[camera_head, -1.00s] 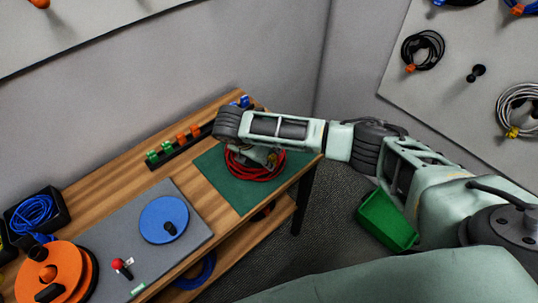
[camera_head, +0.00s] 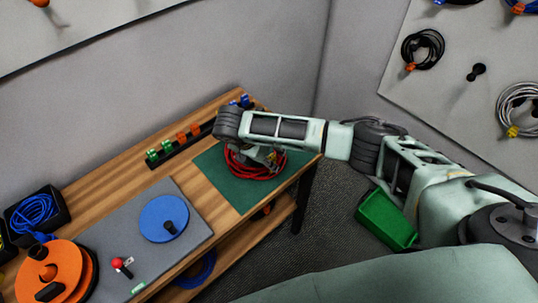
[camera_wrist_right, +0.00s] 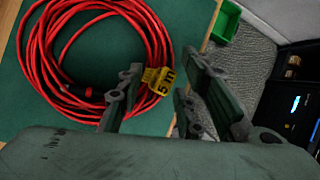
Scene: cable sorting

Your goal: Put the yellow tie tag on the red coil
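The red coil (camera_head: 258,174) lies on the green mat (camera_head: 222,190) at the right end of the bench. In the right wrist view the red coil (camera_wrist_right: 42,72) fills the upper left, with the yellow tie tag (camera_wrist_right: 158,80), marked "5 m", at its right edge. The tag appears to sit around the coil's strands. My right gripper (camera_wrist_right: 165,80) is open, one finger on each side of the tag. The left finger is very close to the tag; I cannot tell if they touch. In the head view the right gripper (camera_head: 268,158) is low over the coil, partly hidden by its wrist. My left gripper is out of view.
A black rack (camera_head: 182,148) with green, orange and blue tags stands behind the mat. A green bin (camera_head: 386,220) is beyond the bench's right end. Coiled cables hang on the right wall board.

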